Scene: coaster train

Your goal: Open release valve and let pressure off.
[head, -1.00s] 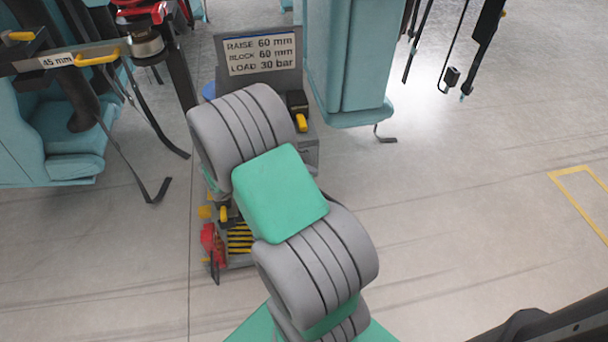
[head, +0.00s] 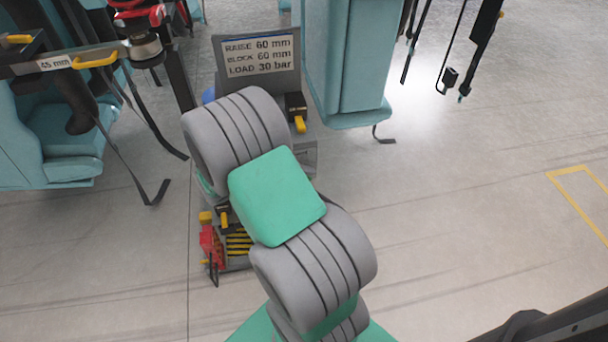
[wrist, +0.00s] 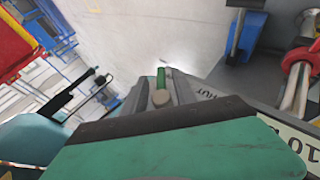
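In the wrist view, my gripper (wrist: 163,88) points away from the camera, its two grey fingers a little apart. A green-ended handle with a pale rounded end (wrist: 160,97) shows between them; I cannot tell whether the fingers press on it. A panel beside the right finger carries lettering, partly hidden, that ends in "HUT" (wrist: 208,95). In the head view, my arm covers the gripper and the middle of the grey unit. The unit's sign (head: 258,56) reads RAISE 60 mm, BLOCK 60 mm, LOAD 30 bar.
A yellow-handled part (head: 299,123) sits at the unit's right. Red gear (head: 211,248) and yellow-striped pieces (head: 238,242) are at its lower left. Teal seats (head: 347,65) stand behind and left, with hanging straps. A blue bin (wrist: 247,32) shows in the wrist view.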

